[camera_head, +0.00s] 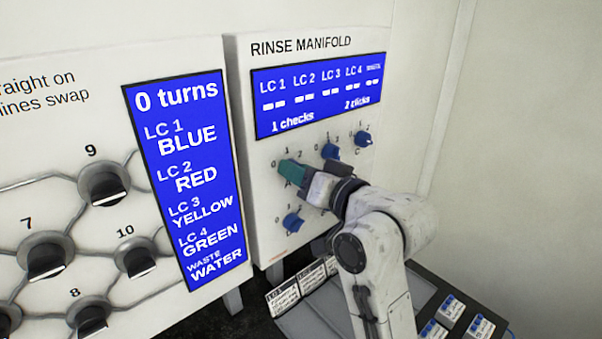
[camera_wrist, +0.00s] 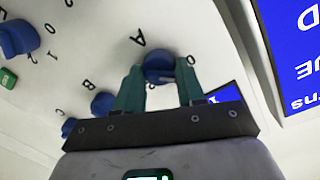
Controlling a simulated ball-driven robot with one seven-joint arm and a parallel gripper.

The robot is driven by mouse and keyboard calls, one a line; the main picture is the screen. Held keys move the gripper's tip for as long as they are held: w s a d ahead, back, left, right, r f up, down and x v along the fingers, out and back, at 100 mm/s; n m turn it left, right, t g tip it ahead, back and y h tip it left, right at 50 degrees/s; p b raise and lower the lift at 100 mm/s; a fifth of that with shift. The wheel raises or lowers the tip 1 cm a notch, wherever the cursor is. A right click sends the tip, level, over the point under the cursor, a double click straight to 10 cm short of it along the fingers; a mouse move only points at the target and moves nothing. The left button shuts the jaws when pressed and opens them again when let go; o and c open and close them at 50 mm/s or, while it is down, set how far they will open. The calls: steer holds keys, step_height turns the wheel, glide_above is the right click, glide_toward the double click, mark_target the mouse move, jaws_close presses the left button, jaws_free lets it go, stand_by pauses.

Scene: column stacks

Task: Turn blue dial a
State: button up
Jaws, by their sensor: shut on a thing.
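Blue dial A (camera_wrist: 158,68) is on the white rinse manifold panel (camera_head: 262,215), by the letter A. In the wrist view it sits between the two green fingers of my gripper (camera_wrist: 160,75), which is shut on it. In the head view my gripper (camera_head: 291,170) reaches the panel from the right, and its fingers hide the dial. I cannot tell which number the dial points to.
Other blue dials, B (camera_head: 330,151), C (camera_head: 363,139) and a lower one (camera_head: 292,222), are close by. The manifold screen (camera_head: 318,95) reads "1 checks" and "2 clicks". A panel with black knobs (camera_head: 104,184) stands to the left. A tray (camera_head: 322,322) is below.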

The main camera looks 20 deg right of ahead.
steer(key=shift+f+n, duration=0.2)
steer(key=shift+n, duration=0.8)
steer(key=o, duration=1)
steer(key=shift+r, duration=0.1)
steer(key=shift+o, duration=0.2)
steer(key=shift+s, duration=0.1)
steer(key=b+v, duration=0.2)
steer(key=v, duration=0.8)
steer(key=shift+s, duration=0.3)
steer(key=shift+r, duration=0.1)
